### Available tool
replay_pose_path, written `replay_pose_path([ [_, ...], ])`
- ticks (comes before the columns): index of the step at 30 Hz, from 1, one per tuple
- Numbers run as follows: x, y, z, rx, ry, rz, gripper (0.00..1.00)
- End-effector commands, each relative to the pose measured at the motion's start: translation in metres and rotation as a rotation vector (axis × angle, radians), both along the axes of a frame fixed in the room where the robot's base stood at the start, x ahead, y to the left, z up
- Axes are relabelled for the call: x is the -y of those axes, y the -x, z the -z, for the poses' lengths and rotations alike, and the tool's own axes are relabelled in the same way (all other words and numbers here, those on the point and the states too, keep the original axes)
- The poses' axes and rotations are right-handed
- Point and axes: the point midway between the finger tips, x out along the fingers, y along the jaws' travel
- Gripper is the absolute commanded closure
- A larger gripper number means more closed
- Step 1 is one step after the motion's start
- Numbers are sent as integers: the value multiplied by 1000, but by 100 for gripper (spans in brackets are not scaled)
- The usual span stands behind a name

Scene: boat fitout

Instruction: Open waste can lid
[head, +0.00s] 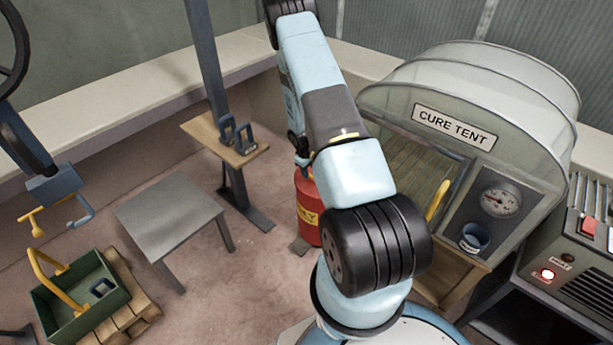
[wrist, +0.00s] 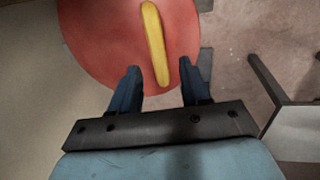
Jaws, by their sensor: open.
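The red waste can (head: 307,207) stands on the floor behind my arm in the head view, partly hidden by it. Yellow lettering shows on its side. In the wrist view I look down on its round red lid (wrist: 105,35), with a yellow bar handle (wrist: 154,42) running across the lid. The lid appears closed. My gripper (wrist: 160,80) is open, its two blue fingers on either side of the lower end of the handle. I cannot tell how high the fingers are above the lid. My gripper is hidden in the head view.
A grey table (head: 168,215) stands left of the can. A wooden shelf (head: 228,142) on a post is behind it. The cure tent (head: 480,90) stands right. A green crate (head: 85,300) sits on a pallet at lower left. Floor between table and can is clear.

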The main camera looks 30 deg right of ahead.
Motion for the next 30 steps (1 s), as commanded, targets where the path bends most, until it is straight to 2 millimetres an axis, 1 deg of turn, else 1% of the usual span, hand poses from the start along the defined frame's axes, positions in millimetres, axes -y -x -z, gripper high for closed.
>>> replay_pose_path([
  [1,1,1,8,-2,0,0,54],
  [3,3,0,15,-2,0,0,54],
  [9,5,-1,28,-2,1,1,54],
  [20,6,-2,31,-1,0,1,54],
  [30,6,-2,31,-1,0,1,86],
])
